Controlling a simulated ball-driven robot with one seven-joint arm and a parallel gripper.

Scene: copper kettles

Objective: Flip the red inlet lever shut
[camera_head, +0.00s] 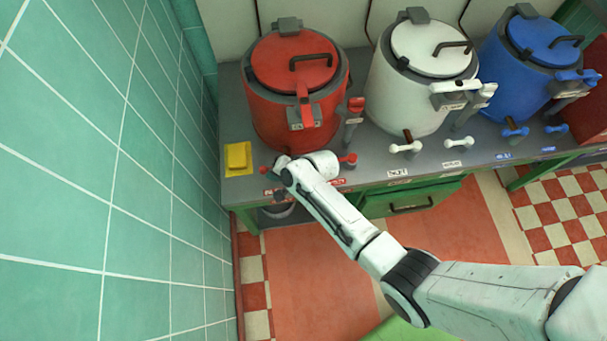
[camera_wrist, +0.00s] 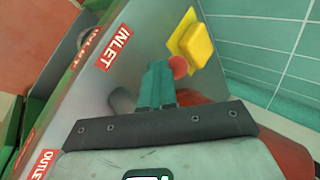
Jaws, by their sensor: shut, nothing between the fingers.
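The red kettle (camera_head: 293,85) stands at the left end of the grey bench. A red ball knob (camera_head: 264,169) shows at the bench front left, close to a small red label; in the wrist view the knob (camera_wrist: 178,67) is beside my fingertips, near the red INLET label (camera_wrist: 113,47). It looks like the end of the red inlet lever; the rest of the lever is hidden behind my fingers. My gripper (camera_wrist: 157,68) has its teal fingers together and empty, right by the knob; I cannot tell whether they touch. In the head view my wrist covers the fingers.
A yellow block (camera_head: 238,158) lies left of the knob. Another red lever (camera_head: 348,160) sticks out right of my wrist. A white kettle (camera_head: 415,80) and a blue kettle (camera_head: 520,70) stand further right. The tiled wall (camera_head: 130,180) is close on the left.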

